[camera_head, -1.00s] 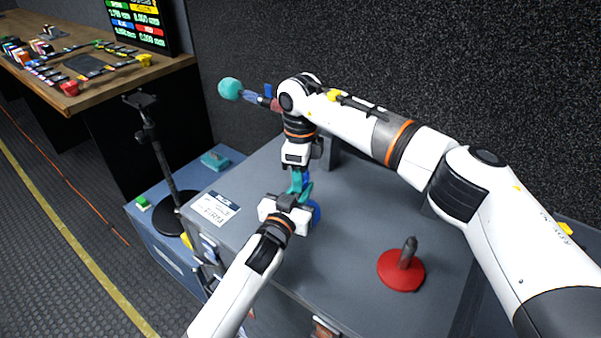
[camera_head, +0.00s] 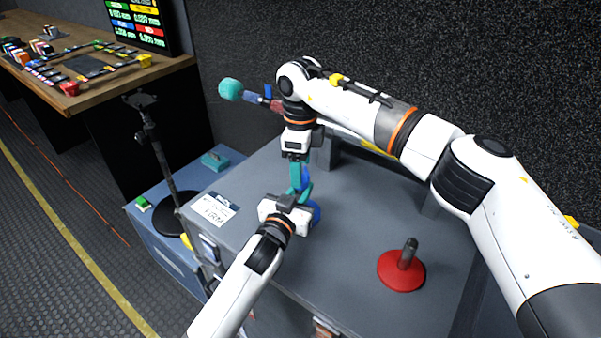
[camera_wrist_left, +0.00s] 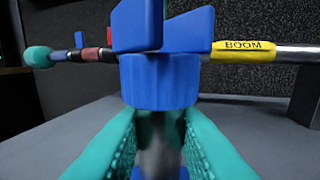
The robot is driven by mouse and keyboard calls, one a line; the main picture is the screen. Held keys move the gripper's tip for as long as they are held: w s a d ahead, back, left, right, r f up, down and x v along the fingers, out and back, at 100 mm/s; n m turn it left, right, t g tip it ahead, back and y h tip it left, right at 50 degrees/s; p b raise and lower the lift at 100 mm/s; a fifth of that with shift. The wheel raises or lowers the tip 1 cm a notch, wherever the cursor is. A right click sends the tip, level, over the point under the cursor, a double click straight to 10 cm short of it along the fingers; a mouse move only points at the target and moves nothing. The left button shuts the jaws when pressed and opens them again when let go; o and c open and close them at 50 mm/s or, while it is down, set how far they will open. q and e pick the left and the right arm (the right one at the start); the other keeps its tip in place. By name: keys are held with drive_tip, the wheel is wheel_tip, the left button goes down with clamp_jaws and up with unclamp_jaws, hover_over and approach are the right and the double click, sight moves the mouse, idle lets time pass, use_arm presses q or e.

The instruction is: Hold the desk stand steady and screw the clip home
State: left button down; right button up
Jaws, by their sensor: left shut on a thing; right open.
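The desk stand has a round blue base (camera_head: 315,213) on the grey worktop. In the left wrist view its stem (camera_wrist_left: 160,140) stands upright between the teal fingers of my left gripper (camera_wrist_left: 160,155), shut on it. The blue clip (camera_wrist_left: 165,30) with its ribbed collar (camera_wrist_left: 160,82) sits at the top of the stem; whether its thread is seated cannot be told. In the head view my left gripper (camera_head: 304,192) comes in low from the left. My right gripper (camera_head: 298,182) is open and points down directly above the stand, its fingers partly covering the clip.
A boom pole with a teal foam ball (camera_head: 230,89) and a yellow BOOM label (camera_wrist_left: 243,50) lies behind the stand. A red round base with a dark stem (camera_head: 401,270) stands at the right. A printed card (camera_head: 214,208) lies at the left edge. The worktop between is clear.

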wheel_tip(320, 180, up, 9)
idle(0.4)
use_arm(q)
drive_tip(key=c, duration=1.2)
unclamp_jaws()
drive_tip(key=shift+o, duration=0.2)
drive_tip(key=v, duration=1.2)
use_arm(e)
drive_tip(key=shift+r, duration=0.2)
